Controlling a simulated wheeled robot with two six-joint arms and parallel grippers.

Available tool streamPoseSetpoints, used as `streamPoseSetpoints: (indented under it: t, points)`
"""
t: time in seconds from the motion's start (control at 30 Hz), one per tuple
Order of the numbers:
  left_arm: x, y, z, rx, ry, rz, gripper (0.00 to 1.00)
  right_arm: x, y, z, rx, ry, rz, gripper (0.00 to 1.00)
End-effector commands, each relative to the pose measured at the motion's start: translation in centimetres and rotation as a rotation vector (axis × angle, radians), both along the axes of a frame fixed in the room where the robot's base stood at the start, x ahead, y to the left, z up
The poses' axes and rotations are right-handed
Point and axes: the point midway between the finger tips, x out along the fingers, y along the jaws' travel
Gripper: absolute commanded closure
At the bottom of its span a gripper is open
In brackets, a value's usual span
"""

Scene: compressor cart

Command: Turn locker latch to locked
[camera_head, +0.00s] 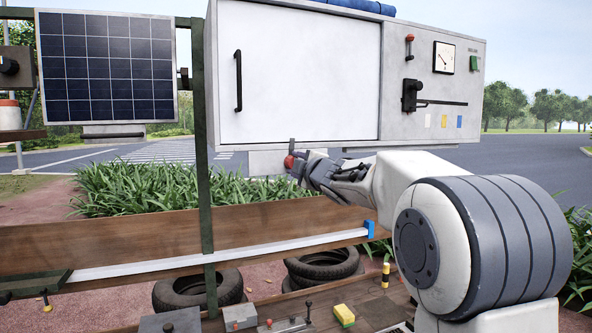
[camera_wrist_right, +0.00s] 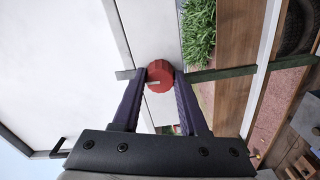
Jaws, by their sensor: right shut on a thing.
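The grey locker (camera_head: 432,125) has a white door (camera_head: 305,75) with a black vertical handle (camera_head: 238,80) at its left. The latch's round red knob (camera_head: 289,161) sits just below the locker's lower edge, and a short grey piece (camera_head: 291,145) stands up above it. The knob also shows in the right wrist view (camera_wrist_right: 161,70), with a pale mark on its edge. My right gripper (camera_head: 299,165) reaches in from the right, its two fingers shut on the knob's sides. The fingers partly hide the knob in the head view. My left gripper is out of view.
The locker's right panel carries a red-tipped lever (camera_head: 409,46), a gauge (camera_head: 444,57), a green switch (camera_head: 474,63) and a black slider handle (camera_head: 410,95). A green post (camera_head: 204,180) stands left of the knob. A wooden board (camera_head: 130,243) and several loose items lie below.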

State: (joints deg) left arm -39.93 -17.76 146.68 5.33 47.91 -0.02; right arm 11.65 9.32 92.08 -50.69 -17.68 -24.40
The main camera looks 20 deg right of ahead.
Motion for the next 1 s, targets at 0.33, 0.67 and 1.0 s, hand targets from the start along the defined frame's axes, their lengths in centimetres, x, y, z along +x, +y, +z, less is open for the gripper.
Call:
streamPoseSetpoints:
  t: [0.33,0.67,1.0]
  points:
    - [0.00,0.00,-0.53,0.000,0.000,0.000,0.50,0.00,0.02,-0.09,-0.096,-0.002,0.000,1.00]
    - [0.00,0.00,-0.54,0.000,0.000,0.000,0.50,0.01,0.03,-0.07,-0.106,-0.002,0.001,1.00]
    - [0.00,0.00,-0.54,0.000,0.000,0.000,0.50,0.01,0.03,-0.05,-0.104,-0.003,0.000,0.27]
